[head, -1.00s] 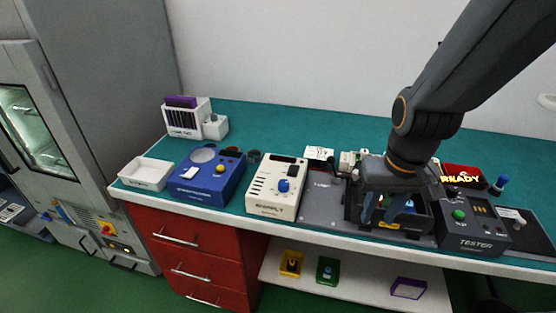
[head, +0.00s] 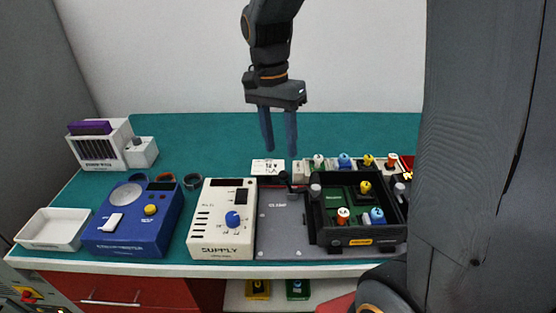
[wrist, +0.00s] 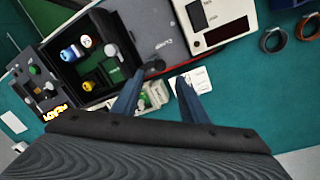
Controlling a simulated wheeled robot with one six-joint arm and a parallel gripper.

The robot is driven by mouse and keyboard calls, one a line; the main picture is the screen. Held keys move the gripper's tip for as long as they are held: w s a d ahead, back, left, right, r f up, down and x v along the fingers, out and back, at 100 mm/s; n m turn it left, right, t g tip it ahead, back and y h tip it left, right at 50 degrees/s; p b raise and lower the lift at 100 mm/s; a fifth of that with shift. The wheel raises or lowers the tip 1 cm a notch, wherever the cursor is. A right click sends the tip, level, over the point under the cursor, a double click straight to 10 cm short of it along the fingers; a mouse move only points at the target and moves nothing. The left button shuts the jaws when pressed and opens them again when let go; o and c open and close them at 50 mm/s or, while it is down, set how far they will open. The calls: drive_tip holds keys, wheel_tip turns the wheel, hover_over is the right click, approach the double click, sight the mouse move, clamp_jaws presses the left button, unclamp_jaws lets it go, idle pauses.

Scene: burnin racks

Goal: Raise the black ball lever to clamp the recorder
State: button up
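The recorder (head: 378,236) is a black open-topped box with coloured knobs on a green board inside. It sits on the grey clamp plate (head: 281,228) on the bench, and also shows upper left in the wrist view (wrist: 118,33). The black ball lever (head: 284,177) is at the plate's back edge, left of the recorder; its ball shows in the wrist view (wrist: 155,66). The lever's angle is hard to tell. My gripper (head: 280,151) is open and empty, fingers pointing down, apparently above and behind the lever. In the wrist view the ball appears near the fingertips, with no contact visible.
A white supply unit (head: 221,240) and a blue unit (head: 133,222) stand left of the plate. A white card (head: 268,167) lies behind the lever, and several coloured connectors (head: 344,161) stand behind the recorder. The teal bench behind is largely clear.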

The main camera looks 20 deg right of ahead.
sight(283, 171)
drive_tip(key=f, duration=0.2)
drive_tip(key=f+p, duration=0.1)
drive_tip(key=f, duration=0.2)
drive_tip(key=s+f, duration=0.1)
drive_tip(key=f, duration=0.1)
drive_tip(key=shift+d+f, duration=0.15)
drive_tip(key=shift+d, duration=0.1)
clamp_jaws()
